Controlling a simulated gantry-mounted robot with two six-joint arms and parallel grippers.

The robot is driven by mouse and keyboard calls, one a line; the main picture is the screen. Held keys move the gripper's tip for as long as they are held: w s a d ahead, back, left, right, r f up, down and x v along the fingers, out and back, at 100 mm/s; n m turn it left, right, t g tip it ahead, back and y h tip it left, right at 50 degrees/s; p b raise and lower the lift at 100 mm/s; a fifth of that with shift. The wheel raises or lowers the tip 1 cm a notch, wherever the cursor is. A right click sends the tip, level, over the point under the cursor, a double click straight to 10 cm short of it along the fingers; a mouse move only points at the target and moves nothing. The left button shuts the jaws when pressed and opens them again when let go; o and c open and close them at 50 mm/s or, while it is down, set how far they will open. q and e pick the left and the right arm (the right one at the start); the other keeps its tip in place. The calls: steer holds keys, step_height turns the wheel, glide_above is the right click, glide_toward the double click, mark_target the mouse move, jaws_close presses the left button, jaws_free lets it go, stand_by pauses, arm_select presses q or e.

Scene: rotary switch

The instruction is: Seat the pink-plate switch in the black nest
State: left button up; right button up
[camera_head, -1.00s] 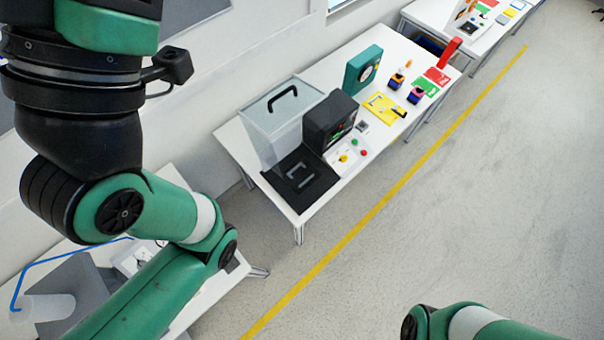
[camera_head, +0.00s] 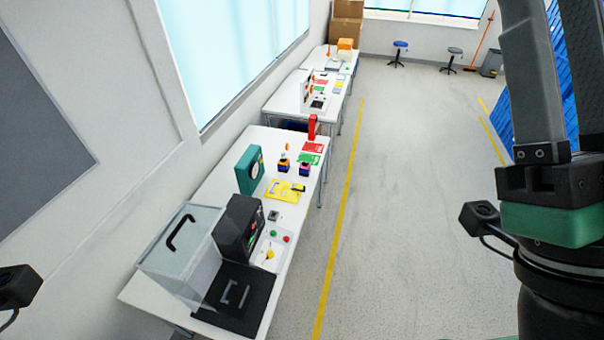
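Two small dark blue switches stand on the near white table, one with an orange top (camera_head: 284,163) and one beside it with a reddish top (camera_head: 304,169). They are too small here to tell which has the pink plate. A black mat (camera_head: 258,310) with grey corner brackets lies at the table's near end; I cannot tell whether this is the black nest. My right gripper (camera_head: 556,60) points up at the right edge, far from the switches. Its two grey fingers stand apart with nothing seen between them; the tips are cut off. My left gripper is out of view.
A clear box with a black handle (camera_head: 183,232), a black machine (camera_head: 238,227), a green dial unit (camera_head: 249,170), a yellow plate (camera_head: 282,190), a button panel (camera_head: 270,250) and red and green cards (camera_head: 310,147) crowd the table.

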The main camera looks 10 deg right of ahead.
steer(key=shift+o, duration=0.3)
steer(key=o, duration=0.7)
steer(key=shift+o, duration=0.2)
